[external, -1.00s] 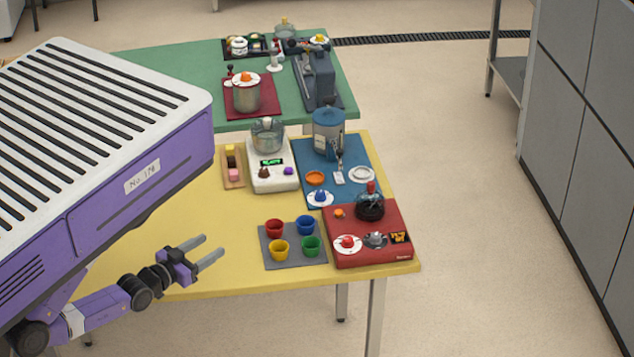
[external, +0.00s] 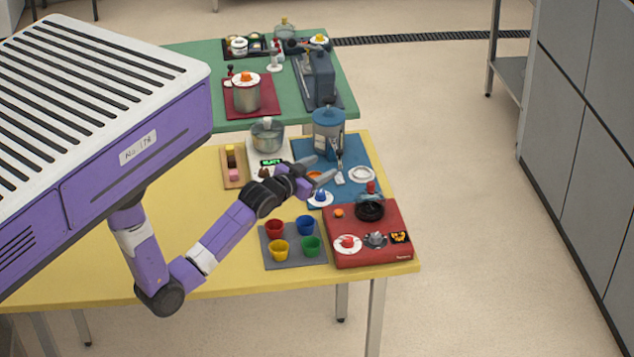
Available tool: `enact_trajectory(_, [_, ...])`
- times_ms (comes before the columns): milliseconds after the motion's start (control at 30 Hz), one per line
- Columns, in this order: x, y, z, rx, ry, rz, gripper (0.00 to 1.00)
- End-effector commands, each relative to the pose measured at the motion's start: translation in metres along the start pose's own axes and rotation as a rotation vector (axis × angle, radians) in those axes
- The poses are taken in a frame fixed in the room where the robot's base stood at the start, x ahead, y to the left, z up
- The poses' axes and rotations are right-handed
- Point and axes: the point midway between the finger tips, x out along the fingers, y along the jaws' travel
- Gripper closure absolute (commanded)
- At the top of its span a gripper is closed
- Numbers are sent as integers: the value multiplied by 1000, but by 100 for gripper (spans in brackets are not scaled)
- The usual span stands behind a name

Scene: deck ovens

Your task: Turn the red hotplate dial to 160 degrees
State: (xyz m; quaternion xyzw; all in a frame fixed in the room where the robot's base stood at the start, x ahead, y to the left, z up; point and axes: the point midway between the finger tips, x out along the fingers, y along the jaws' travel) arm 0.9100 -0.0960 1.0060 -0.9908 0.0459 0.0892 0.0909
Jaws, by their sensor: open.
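The red hotplate (external: 336,257) sits at the right front corner of the yellow table. A red dial (external: 347,242) on a white disc is at its front left. A grey knob (external: 376,239) is beside it, and a small dark display (external: 399,237) with orange marks, too small to read, is at the right. A round black plate (external: 370,210) is behind them, with a small red-topped item (external: 371,187) at its back. My gripper (external: 320,170) is open and empty above the blue mat, behind and left of the hotplate, apart from the dial.
Several coloured cups stand on a grey mat (external: 292,257) left of the hotplate. The blue mat (external: 378,187) holds a blue-grey machine (external: 328,125) and a white saucer (external: 362,174). A white scale-like device (external: 267,154) is partly behind my arm. The table's left front is clear.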

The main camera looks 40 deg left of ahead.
Motion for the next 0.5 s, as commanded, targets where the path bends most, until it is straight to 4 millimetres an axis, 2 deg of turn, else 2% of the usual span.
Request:
enact_trajectory(33, [15,8,-16,-21,-31,-2,48])
enact_trajectory(233, [58,43,-41,-104,-239,-2,48])
enact_trajectory(367, [70,76,-52,-164,-416,20,48])
enact_trajectory(500, [62,116,-56,-219,-652,59,48])
